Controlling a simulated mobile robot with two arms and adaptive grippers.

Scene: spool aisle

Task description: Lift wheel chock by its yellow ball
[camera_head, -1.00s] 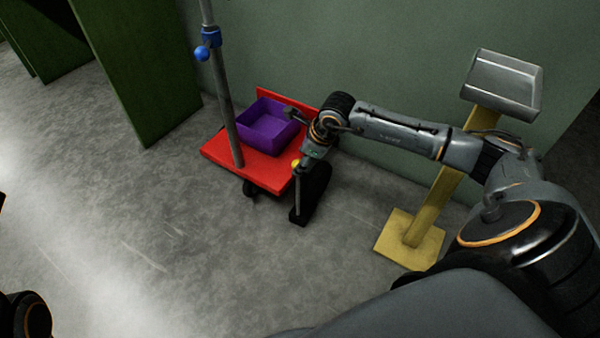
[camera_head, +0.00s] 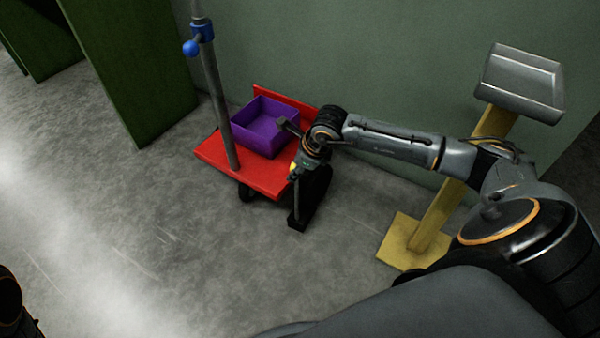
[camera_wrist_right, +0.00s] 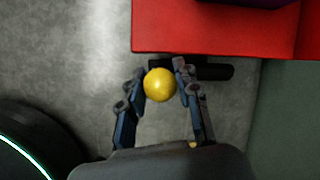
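The wheel chock (camera_head: 297,224) is a small dark block on the floor beside the red cart's near right corner, with a thin upright rod. Its yellow ball (camera_head: 293,167) tops the rod, partly covered by my right gripper (camera_head: 297,172). In the right wrist view the yellow ball (camera_wrist_right: 160,85) lies between the two fingertips of my right gripper (camera_wrist_right: 159,72). A narrow gap shows at its left side; contact on the right is unclear. My left gripper is not in view.
The red cart (camera_head: 215,158) carries a purple bin (camera_head: 258,148); a grey pole (camera_head: 215,105) with a blue clamp (camera_head: 201,33) rises there. A yellow stand (camera_head: 410,243) with a grey tray (camera_head: 522,80) stands right. A green wall is behind; floor at left is clear.

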